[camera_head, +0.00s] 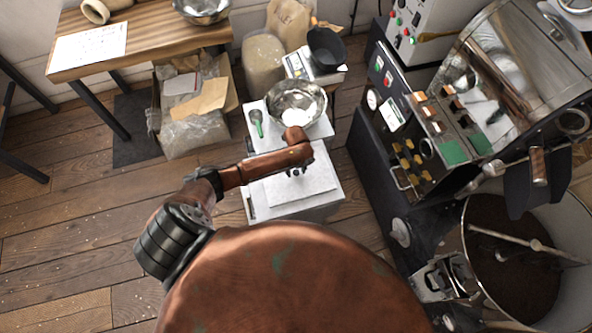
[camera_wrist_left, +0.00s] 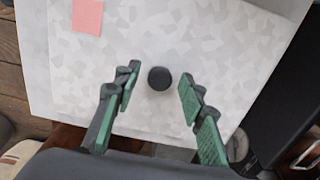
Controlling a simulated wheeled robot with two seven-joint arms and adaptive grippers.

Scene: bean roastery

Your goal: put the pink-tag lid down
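The pink-tag lid is a pale, speckled square plate (camera_wrist_left: 225,55) with a round black knob (camera_wrist_left: 159,78) and a pink tag (camera_wrist_left: 87,16) near its far left corner in the left wrist view. In the head view the lid (camera_head: 318,188) lies flat on a white stand (camera_head: 258,208); its tag cannot be made out. My left gripper (camera_head: 297,172) is above the lid. In the left wrist view its green-padded fingers (camera_wrist_left: 159,74) are apart, one on each side of the knob, with clear gaps to it. My right gripper is not in view.
A metal bowl (camera_head: 296,97) and a green-handled scoop (camera_head: 256,122) are just behind the lid. A black roasting machine (camera_head: 390,150) stands close on the right. A wooden table (camera_head: 150,40) is at the back left. The floor left of the stand is clear.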

